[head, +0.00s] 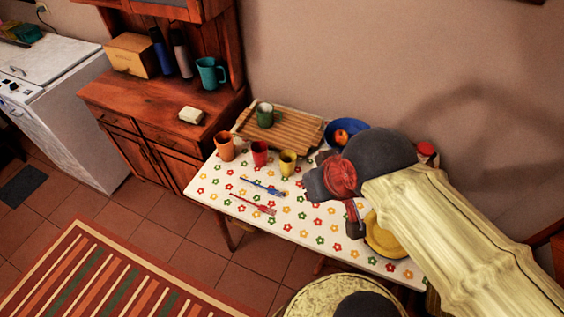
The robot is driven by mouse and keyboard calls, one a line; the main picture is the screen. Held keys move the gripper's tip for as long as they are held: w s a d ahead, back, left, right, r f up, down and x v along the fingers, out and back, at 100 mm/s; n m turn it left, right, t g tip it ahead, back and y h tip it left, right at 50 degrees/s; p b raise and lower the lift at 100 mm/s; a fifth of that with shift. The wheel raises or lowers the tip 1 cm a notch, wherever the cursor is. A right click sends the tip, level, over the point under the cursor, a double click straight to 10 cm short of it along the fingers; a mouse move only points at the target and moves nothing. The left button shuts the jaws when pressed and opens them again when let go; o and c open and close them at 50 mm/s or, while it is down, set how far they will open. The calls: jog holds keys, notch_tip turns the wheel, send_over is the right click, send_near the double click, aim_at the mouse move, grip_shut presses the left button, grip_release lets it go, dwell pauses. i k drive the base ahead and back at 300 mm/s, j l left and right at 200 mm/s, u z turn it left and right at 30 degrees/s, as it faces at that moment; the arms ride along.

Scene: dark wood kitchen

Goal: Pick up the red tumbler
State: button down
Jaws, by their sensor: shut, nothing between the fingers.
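The red tumbler (259,154) stands upright on the table with the flowered white cloth (222,178). It stands between an orange tumbler (225,148) on its left and a yellow tumbler (287,163) on its right. My gripper (355,232) is over the right part of the table, to the right of and apart from the red tumbler. It is shut and empty. My arm comes in from the lower right and hides part of the table's right side.
A slatted wooden tray (290,133) behind the tumblers bears a green mug (265,118). A blue bowl (346,128) with fruit and a yellow plate (383,240) are near my arm. Blue cutlery (264,186) and red cutlery (253,204) lie in front of the tumblers.

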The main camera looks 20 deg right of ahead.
aim_at(259, 149)
jog(key=j+z, duration=0.15)
jog(key=z, duration=0.3)
jog(key=j+z, duration=0.2)
jog(key=z, duration=0.25)
jog(key=j+z, duration=0.2)
jog(key=z, duration=0.2)
